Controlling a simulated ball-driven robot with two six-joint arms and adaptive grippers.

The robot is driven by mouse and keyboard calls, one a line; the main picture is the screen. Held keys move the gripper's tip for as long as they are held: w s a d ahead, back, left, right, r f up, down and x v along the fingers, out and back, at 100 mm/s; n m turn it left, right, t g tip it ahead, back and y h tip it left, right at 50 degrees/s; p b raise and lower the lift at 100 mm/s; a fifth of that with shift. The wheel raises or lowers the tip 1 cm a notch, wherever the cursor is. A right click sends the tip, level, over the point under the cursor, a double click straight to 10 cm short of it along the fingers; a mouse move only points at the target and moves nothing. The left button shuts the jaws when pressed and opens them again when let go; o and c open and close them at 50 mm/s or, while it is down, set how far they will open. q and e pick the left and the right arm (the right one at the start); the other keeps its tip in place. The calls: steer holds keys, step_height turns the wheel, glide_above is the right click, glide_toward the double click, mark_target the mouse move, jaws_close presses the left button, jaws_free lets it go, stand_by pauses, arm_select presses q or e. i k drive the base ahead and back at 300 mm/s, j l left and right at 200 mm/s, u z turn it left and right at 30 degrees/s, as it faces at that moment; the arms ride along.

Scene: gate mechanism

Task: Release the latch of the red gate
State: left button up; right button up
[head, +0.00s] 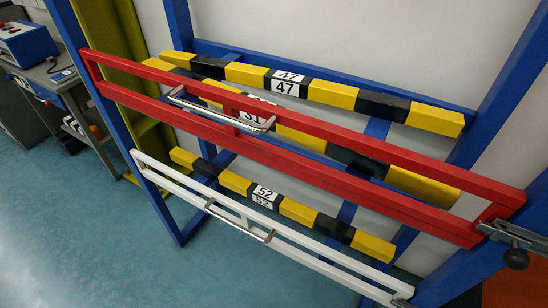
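The red gate (300,148) is a long red frame that slopes from upper left to lower right across the blue stand. It carries a metal bar handle (222,112) left of its middle. At its right end, a grey metal latch (500,231) with a black round knob (516,259) sits against the blue post. The latch touches or overlaps the gate's end; I cannot tell how far its bolt reaches. Neither of my grippers is in view.
A white gate (300,248) with a metal handle (240,220) lies below, its lower right end near the frame edge. Black-and-yellow bars (340,95) are behind the gates. A workbench (50,75) with a blue box (25,43) stands at left. Floor is clear at lower left.

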mark_target(515, 259)
steer(key=k+l+z, duration=0.15)
steer(key=z, duration=1.35)
